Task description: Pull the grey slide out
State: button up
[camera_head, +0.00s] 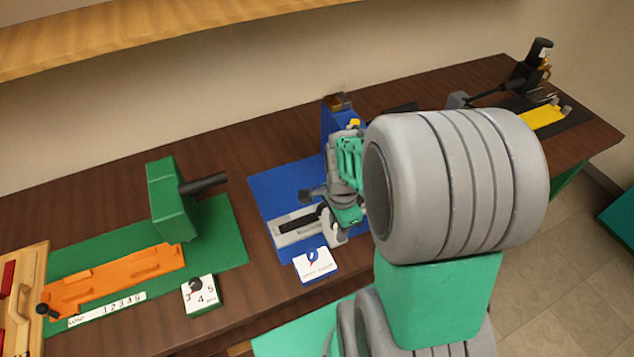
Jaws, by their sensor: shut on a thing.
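The grey slide (285,239) lies low on the blue base plate (268,188), in the middle of the bench. It is a light grey block with a dark slot along it. My gripper (331,224) is at the right end of the slide, shut on it. My wrist and arm hide the fingertips in part and cover the right side of the blue fixture.
A blue upright (332,118) stands behind my gripper. A white card (315,265) lies at the front edge. To the left is a green fixture (166,200) with an orange slide (120,280). A yellow part (543,117) lies at the far right.

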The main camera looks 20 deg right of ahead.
jog(key=shift+s+p, duration=0.5)
jog(key=shift+s, duration=0.85)
jog(key=shift+s+f, duration=0.1)
jog(key=shift+o, duration=0.5)
jog(key=shift+s, duration=0.2)
jog(key=o, duration=0.7)
jog(key=shift+s, duration=0.1)
jog(key=shift+o, duration=0.4)
jog(key=shift+w, duration=0.25)
notch_tip(320, 180, up, 6)
jog(key=p, duration=0.3)
